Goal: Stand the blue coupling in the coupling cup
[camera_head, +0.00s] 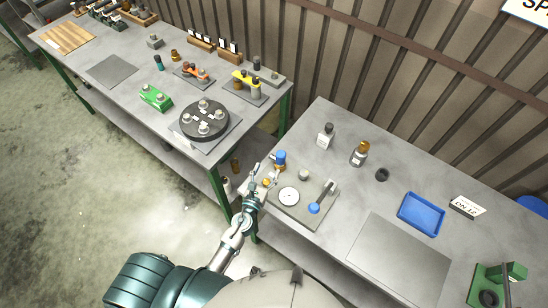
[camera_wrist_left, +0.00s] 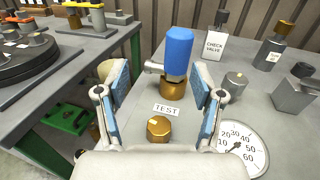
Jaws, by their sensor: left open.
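A blue cylinder, which I take to be the blue coupling (camera_head: 280,157), stands upright on a brass fitting at the left edge of the right bench. In the left wrist view the blue coupling (camera_wrist_left: 178,52) sits on the brass fitting (camera_wrist_left: 172,88), with a grey lever at its left. My left gripper (camera_head: 263,175) is open and empty, on the near side of the coupling. In the left wrist view its fingers (camera_wrist_left: 160,82) are spread, with the coupling beyond and between them, apart from both. A dark ring-shaped piece (camera_head: 381,174) may be the coupling cup; I cannot be sure. My right gripper is not seen.
A check valve (camera_head: 325,137), a brass-capped part (camera_head: 360,152) and a blue tray (camera_head: 421,214) stand beyond. The grey mat (camera_head: 397,258) is bare.

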